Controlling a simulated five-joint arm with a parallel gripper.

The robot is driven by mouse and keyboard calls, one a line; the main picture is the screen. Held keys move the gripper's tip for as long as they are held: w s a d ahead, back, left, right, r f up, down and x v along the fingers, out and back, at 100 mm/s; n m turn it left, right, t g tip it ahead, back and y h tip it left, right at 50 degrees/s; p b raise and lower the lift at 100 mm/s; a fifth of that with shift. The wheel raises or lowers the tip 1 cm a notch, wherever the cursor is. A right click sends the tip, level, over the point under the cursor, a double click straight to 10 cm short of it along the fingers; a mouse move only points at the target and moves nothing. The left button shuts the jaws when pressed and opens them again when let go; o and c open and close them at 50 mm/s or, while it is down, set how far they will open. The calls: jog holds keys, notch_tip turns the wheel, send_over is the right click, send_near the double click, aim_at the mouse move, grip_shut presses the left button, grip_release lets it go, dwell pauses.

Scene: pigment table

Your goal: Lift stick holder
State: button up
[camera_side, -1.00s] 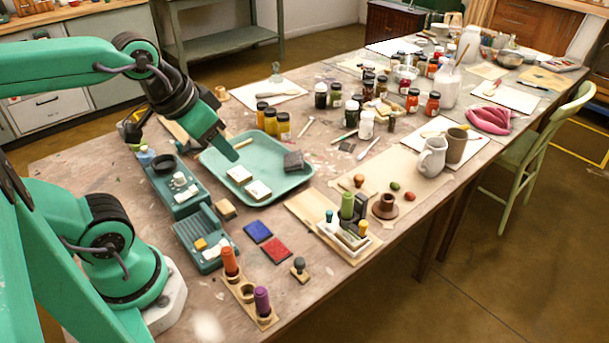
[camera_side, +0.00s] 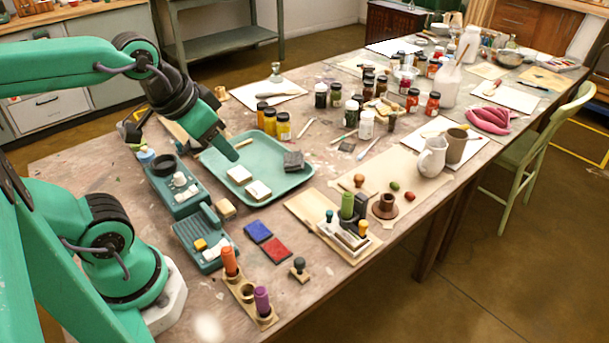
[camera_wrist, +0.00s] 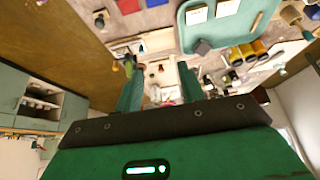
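A wooden stick holder (camera_side: 246,289) lies on the table near the front edge in the side view. It holds an orange stick (camera_side: 230,261) and a purple stick (camera_side: 262,301) upright, with a round brass-coloured socket between them. My gripper (camera_side: 233,157) hangs over the green tray (camera_side: 215,170), well behind the holder and apart from it. In the wrist view my gripper (camera_wrist: 160,88) has its two green fingers apart, with nothing held between them. I cannot make out the orange and purple holder in the wrist view.
A blue pad (camera_side: 258,231) and a red pad (camera_side: 277,250) lie behind the holder. A small stamp (camera_side: 299,268) stands to its right. A teal box (camera_side: 205,240) is behind it.

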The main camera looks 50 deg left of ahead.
dwell(0.3)
jog(key=m+g+y, duration=0.2)
jog(key=m+g, duration=0.2)
jog(key=g, duration=0.6)
send_over(364, 222)
jog(key=w+d, duration=0.1)
jog(key=w, duration=0.2)
notch_tip(364, 222, down, 9)
jog(key=shift+w+d+f+m, duration=0.25)
jog(key=shift+d+f+m, duration=0.05)
jog(key=shift+f, duration=0.1)
jog(key=shift+x, duration=3.8)
